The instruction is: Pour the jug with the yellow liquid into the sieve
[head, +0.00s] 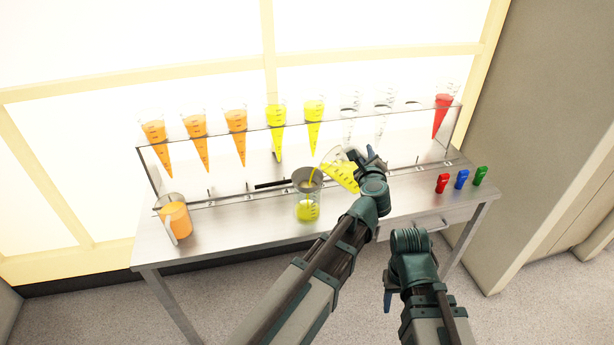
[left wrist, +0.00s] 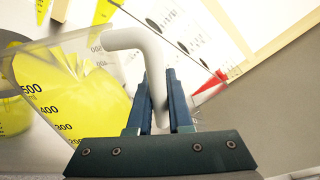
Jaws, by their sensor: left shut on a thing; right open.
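The jug with yellow liquid (head: 341,174) is clear with black marks and is tilted to the left beside the sieve. My left gripper (head: 372,158) is shut on its handle; in the left wrist view the white handle (left wrist: 126,40) passes between the fingers (left wrist: 158,95). The sieve (head: 306,186) has a dark handle pointing left and sits over a clear beaker (head: 308,209) holding yellow liquid. A thin yellow streak shows between the jug's lip and the sieve. My right gripper (head: 388,292) is open and empty in front of the table, below its top.
A rack (head: 150,165) holds several cones with orange, yellow, clear and red (head: 442,116) contents. A jug of orange liquid (head: 176,219) stands at the left. Red, blue and green small items (head: 462,179) stand at the right. The table front (head: 240,235) is clear.

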